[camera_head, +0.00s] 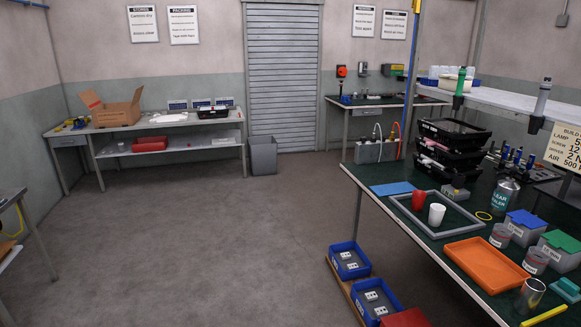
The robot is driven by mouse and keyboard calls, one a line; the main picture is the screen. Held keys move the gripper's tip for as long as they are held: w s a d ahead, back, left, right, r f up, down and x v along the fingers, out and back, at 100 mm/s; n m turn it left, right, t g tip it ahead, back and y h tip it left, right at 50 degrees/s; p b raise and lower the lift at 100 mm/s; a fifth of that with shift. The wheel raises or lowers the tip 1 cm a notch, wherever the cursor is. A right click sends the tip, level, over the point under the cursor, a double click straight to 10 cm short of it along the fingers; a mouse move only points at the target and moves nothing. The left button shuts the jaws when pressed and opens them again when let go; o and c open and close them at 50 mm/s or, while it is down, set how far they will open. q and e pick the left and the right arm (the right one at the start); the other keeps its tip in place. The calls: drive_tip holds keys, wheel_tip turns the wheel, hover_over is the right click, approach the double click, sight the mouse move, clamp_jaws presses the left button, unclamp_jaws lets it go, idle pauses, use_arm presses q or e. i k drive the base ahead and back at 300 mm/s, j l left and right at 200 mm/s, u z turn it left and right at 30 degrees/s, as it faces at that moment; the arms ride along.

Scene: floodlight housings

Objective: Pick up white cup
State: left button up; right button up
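The white cup (436,214) stands upright on the dark green workbench (389,179) at the right. It is inside or just at the lower part of a grey rectangular frame (467,233) lying on the bench. A red cup (418,200) is close to its left, and the two look very near each other. Neither of my grippers shows in the head view.
An orange tray (486,264), cans (500,235) and lidded boxes (525,225) crowd the bench right of the cup. Black stacked trays (452,145) stand behind. Blue bins (349,261) sit low beside the bench's left edge. The floor (200,240) at left is open.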

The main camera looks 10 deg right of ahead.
sight(437, 211)
drive_tip(key=i+z, duration=0.3)
drive_tip(key=i, duration=0.25)
drive_tip(key=i+j+z, duration=0.15)
drive_tip(key=i+z, duration=0.15)
drive_tip(key=i, duration=0.25)
drive_tip(key=i+j+z, duration=0.3)
drive_tip(key=i, duration=0.2)
